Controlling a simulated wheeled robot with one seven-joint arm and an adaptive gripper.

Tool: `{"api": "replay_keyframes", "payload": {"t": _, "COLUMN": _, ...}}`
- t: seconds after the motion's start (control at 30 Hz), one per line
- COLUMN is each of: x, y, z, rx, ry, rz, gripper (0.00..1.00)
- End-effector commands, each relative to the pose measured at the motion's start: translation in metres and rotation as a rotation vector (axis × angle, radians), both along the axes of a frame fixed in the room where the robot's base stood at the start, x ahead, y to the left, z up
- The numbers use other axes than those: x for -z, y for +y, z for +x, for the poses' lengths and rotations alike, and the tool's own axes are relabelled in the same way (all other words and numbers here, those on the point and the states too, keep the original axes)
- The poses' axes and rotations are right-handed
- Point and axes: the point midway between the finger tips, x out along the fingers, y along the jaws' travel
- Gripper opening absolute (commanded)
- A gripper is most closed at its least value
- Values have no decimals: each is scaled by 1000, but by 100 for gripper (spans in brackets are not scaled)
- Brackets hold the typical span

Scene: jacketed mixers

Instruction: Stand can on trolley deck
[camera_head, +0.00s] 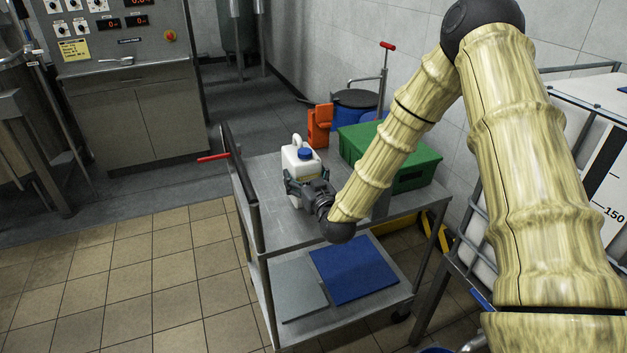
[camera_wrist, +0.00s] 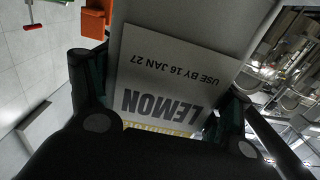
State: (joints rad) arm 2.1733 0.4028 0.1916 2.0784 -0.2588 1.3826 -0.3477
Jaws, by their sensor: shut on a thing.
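A green crate (camera_head: 418,170) stands right of the can on the deck. An orange holder (camera_head: 320,125) is behind it. The trolley's upright handle frame (camera_head: 240,185) rises close on the left. A blue mat (camera_head: 352,268) lies on the lower shelf. A caged tank (camera_head: 600,150) stands at the right.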

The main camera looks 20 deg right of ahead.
Motion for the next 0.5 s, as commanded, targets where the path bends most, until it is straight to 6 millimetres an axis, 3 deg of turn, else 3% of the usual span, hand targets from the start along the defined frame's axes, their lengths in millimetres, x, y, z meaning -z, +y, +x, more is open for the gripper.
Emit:
{"api": "replay_keyframes", "payload": {"t": 0.3, "x": 0, "y": -8, "z": 53, "rx": 2, "ry": -7, "rz": 0, "gripper": 7}}
{"api": "replay_keyframes", "payload": {"t": 0.5, "x": 3, "y": -13, "z": 77, "rx": 3, "ry": -7, "rz": -1, "gripper": 7}}
